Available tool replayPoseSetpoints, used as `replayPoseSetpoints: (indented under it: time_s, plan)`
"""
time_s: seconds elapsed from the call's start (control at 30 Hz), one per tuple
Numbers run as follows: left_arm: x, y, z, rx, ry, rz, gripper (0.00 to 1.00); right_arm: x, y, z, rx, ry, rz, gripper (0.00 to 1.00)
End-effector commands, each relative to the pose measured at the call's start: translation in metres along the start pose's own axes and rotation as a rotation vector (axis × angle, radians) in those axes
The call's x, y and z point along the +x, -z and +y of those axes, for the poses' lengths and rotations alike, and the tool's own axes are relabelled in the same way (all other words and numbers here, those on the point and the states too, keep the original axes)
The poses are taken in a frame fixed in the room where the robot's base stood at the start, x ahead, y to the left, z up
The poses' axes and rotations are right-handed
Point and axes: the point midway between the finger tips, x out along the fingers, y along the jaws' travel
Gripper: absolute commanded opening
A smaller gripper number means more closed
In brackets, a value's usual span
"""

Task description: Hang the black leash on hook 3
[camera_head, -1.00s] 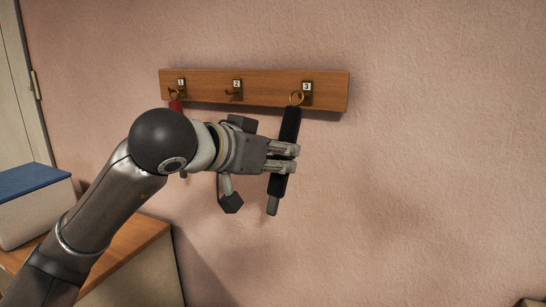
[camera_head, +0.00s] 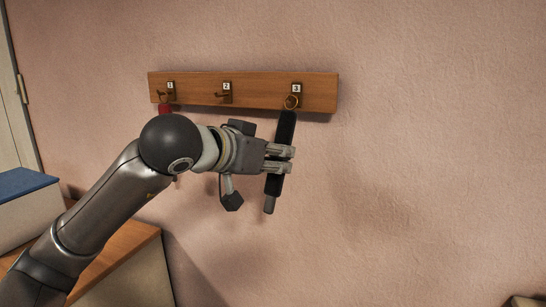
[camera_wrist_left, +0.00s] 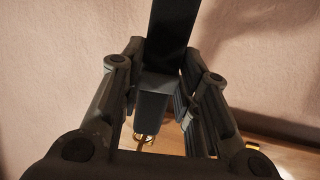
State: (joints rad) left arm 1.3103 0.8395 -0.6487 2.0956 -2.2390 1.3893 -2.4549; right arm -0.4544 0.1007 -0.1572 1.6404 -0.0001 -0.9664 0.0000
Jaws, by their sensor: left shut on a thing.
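The black leash (camera_head: 286,129) hangs nearly upright in front of the wall, with a brass ring (camera_head: 291,102) at its top. My left gripper (camera_head: 285,160) is shut on the strap below the ring. The ring overlaps hook 3 (camera_head: 297,93), just below the "3" label; I cannot tell whether it is around the hook or in front of it. In the left wrist view the leash (camera_wrist_left: 173,28) runs between the fingers, and its ring (camera_wrist_left: 144,137) shows at the bottom. My right gripper is not in view.
The wooden rack (camera_head: 258,97) is on the pink wall. Hook 2 (camera_head: 225,95) is empty. A red item (camera_head: 165,109) hangs at hook 1 (camera_head: 168,92), partly hidden by my arm. A blue-topped box (camera_head: 25,200) stands at left. The wall at right is clear.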

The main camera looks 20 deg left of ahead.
Motion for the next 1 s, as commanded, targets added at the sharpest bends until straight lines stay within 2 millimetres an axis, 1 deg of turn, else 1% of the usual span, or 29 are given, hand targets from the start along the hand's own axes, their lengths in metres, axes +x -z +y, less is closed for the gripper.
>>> replayPoseSetpoints:
  time_s: [0.1,0.43,0.47,0.63,0.67,1.0]
  plan:
    - [-0.0002,0.0006,-0.0002,0.0,0.0,0.002,0.01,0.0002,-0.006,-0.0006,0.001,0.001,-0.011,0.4]
    - [-0.0003,0.0007,-0.0002,0.0,0.0,0.002,0.01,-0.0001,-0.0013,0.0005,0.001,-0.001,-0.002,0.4]
    - [-0.0003,0.0007,-0.0002,0.0,0.0,0.002,0.31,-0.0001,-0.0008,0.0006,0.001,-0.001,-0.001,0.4]
    - [-0.0003,0.0006,-0.0002,0.0,0.0,0.001,0.53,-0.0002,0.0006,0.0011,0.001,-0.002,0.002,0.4]
    - [-0.0003,0.0006,-0.0002,0.0,0.0,0.001,0.55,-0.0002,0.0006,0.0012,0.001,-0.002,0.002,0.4]
    - [-0.0024,0.0001,-0.0004,0.0,0.001,0.0,0.55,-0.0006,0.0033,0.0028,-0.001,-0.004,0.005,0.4]
